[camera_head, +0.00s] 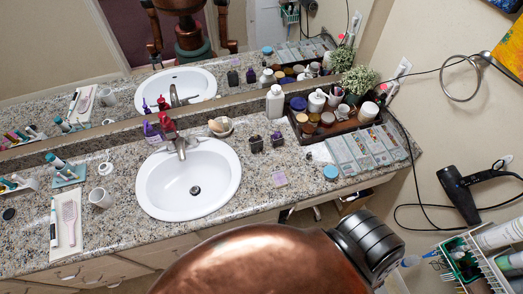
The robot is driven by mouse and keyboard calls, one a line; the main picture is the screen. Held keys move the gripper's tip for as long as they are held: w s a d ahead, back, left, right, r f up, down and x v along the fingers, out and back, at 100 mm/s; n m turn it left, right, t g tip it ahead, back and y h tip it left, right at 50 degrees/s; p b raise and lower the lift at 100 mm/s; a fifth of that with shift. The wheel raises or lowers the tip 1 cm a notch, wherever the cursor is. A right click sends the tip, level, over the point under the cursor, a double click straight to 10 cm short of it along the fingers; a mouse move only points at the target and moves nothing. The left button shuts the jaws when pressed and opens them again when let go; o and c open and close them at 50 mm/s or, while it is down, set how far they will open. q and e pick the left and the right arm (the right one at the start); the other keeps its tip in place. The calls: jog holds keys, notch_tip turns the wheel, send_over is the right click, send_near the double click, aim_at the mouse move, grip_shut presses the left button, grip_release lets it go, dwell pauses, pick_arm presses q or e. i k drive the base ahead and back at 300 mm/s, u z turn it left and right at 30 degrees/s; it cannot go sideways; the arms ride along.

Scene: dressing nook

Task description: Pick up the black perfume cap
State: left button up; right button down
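I cannot make out the black perfume cap for certain. A small dark round piece (8,214) lies on the granite counter (110,245) at the far left, and a tiny dark spot (309,155) shows in front of the tray; both are too small to identify. Two small dark containers with purple tops, the left one (256,144) and the right one (277,139), stand right of the sink. Neither gripper is in view. A copper link of mine with a black end covers the bottom middle and hides the counter front there.
The white sink (189,190) with its faucet is left of centre. A dark tray (338,122) of bottles and jars, flat boxes (362,149) and a plant (359,79) crowd the right. A hairdryer (463,193) hangs by the wall.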

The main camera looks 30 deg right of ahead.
aim_at(309, 156)
jog(key=z, duration=1.75)
